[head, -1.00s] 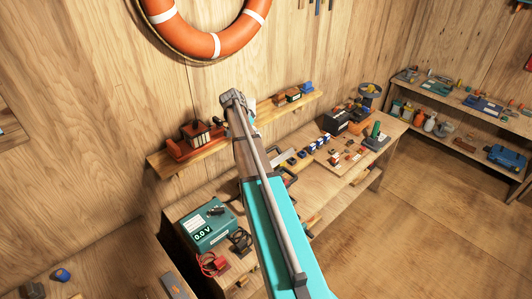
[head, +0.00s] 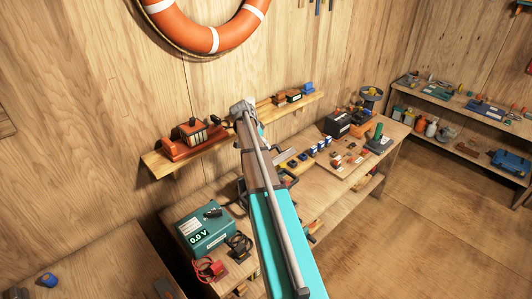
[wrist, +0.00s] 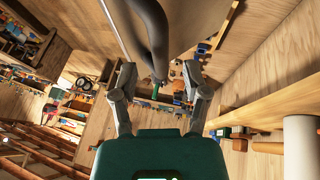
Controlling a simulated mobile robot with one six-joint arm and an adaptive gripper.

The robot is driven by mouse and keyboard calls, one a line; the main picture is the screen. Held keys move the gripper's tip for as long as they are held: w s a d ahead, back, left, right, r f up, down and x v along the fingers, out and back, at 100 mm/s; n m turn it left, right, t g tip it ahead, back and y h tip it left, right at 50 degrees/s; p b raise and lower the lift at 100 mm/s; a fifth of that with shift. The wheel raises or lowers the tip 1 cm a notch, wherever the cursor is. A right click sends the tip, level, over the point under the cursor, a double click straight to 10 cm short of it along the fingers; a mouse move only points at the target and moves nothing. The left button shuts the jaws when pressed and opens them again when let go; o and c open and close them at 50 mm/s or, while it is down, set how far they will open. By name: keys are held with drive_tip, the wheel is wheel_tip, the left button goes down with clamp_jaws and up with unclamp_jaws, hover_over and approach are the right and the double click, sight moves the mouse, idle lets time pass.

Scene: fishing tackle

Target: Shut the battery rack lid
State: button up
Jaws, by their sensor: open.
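An orange-red rack (head: 186,140) with dark upright blocks in it sits at the left end of the wall shelf in the head view. It looks like the battery rack, but the position of its lid is too small to tell. My arm rises through the middle of the head view, its upper end to the right of this rack; my gripper cannot be made out there. I cannot pick out the rack in the wrist view.
The wall shelf (head: 157,165) also holds small boxes (head: 285,97) at its right. Below it, a workbench carries a teal meter (head: 206,231), red and black clamps and several small parts. A lifebuoy (head: 207,38) hangs above. Open floor lies to the right.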

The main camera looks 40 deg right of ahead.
drive_tip(key=shift+b+x, duration=0.8)
drive_tip(key=shift+x, duration=0.35)
clamp_jaws()
drive_tip(key=shift+d, duration=0.15)
